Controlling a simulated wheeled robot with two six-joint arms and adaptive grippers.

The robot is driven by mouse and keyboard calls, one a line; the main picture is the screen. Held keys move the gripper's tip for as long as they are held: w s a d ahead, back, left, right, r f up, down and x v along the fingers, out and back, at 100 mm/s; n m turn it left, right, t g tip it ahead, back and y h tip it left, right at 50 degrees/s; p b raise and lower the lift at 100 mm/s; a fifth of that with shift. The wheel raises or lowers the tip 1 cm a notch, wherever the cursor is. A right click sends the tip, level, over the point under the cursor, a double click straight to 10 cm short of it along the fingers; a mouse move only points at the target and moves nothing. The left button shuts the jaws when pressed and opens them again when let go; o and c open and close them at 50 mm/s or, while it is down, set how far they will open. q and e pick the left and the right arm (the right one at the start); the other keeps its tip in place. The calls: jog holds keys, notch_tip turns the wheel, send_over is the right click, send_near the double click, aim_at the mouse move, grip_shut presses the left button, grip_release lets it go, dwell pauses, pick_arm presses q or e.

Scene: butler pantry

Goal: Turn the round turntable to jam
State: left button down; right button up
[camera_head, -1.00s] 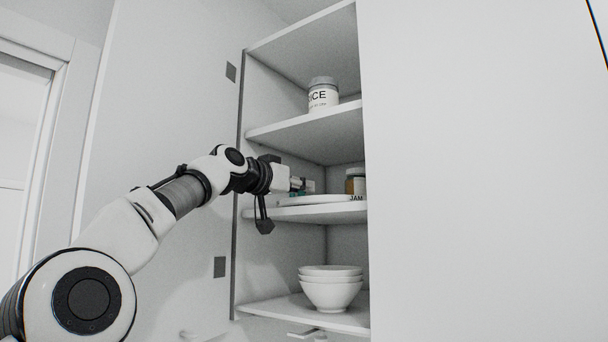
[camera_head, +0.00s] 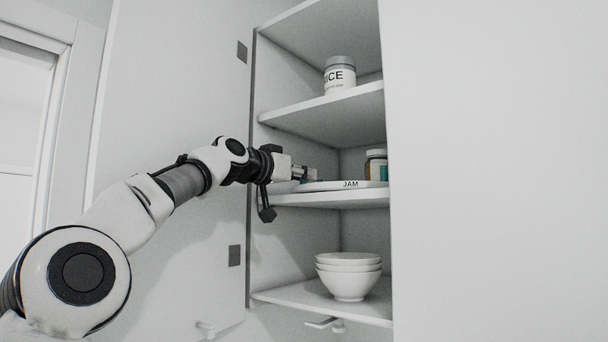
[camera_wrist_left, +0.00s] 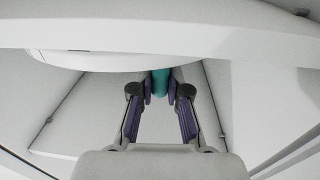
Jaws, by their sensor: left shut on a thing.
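The round white turntable (camera_head: 330,186) lies on the cabinet's middle shelf. The word JAM is on its front rim, facing out of the cabinet, a little right of my gripper. My left gripper (camera_head: 312,174) reaches in from the left at the turntable's left side. It is shut on a small teal peg, seen between the fingertips in the left wrist view (camera_wrist_left: 160,82). The turntable's edge (camera_wrist_left: 95,60) also shows there, beside the fingertips. A jar (camera_head: 376,166) stands at the right of the turntable, partly hidden by the cabinet front. My right gripper is out of view.
A white jar (camera_head: 340,75) with a grey lid stands on the shelf above. Stacked white bowls (camera_head: 348,280) stand on the shelf below. The open cabinet door (camera_head: 180,120) is at the left, and a flat white panel (camera_head: 490,170) covers the right.

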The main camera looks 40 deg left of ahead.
pick_arm(q)
jog(key=shift+a, duration=0.2)
dwell(0.3)
jog(key=c, duration=1.1)
grip_release()
jog(key=shift+c, duration=0.2)
